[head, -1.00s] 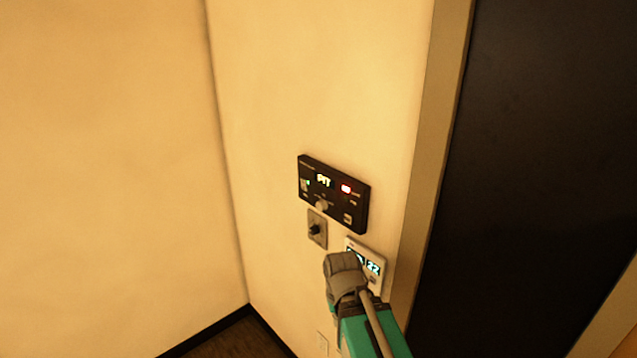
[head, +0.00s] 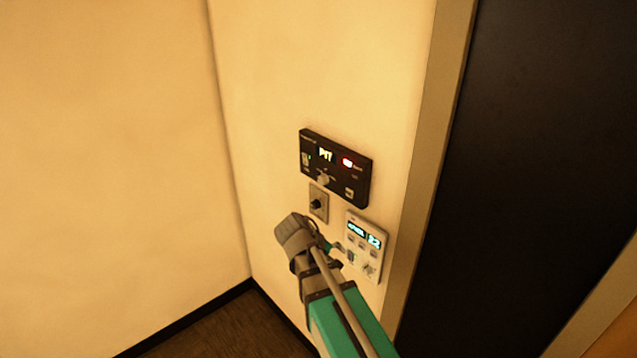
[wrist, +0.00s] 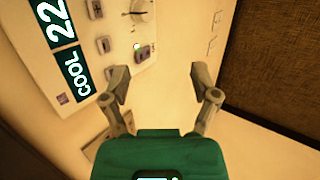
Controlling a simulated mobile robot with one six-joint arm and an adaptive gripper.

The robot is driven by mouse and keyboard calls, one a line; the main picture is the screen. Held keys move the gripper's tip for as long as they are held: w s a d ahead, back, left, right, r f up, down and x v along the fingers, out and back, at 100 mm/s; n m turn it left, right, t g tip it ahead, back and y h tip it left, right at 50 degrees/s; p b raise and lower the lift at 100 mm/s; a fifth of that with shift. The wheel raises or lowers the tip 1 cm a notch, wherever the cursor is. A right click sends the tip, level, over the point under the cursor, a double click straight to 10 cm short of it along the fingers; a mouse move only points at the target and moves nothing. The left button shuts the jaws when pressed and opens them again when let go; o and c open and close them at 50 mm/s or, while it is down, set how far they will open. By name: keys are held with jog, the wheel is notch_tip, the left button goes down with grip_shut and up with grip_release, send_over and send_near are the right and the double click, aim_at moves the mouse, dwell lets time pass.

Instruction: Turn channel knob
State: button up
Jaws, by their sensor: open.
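A black wall panel (head: 336,168) with a lit "PIT" display and a red light carries a round pale knob (head: 323,179) low near its middle. Below it is a small grey plate with a dark knob (head: 316,203). No readable label shows which one is the channel knob. My gripper (head: 338,257) is in front of the wall, at the lower left of a white control panel (head: 377,227). In the wrist view my gripper (wrist: 162,84) is open, with nothing between its fingers. The black panel is out of that view.
The white panel also fills the upper left of the wrist view (wrist: 88,12), with "COOL" and "22" displays, buttons and a dial (wrist: 138,10). A door frame (head: 432,150) and dark door (head: 530,150) stand to the right. A room corner is left.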

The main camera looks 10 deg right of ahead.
jog(key=w+a+r+n+t+h, duration=0.3)
jog(key=w+a+r+n+h, duration=0.1)
jog(key=w+r, duration=0.2)
jog(key=n+t+h, duration=0.4)
jog(key=n, duration=0.1)
send_near(320, 181)
jog(key=v, duration=0.4)
jog(key=shift+s+a+f, duration=0.1)
jog(key=shift+f, duration=0.1)
jog(key=shift+x, duration=6.9)
jog(key=shift+r, duration=0.15)
grip_shut()
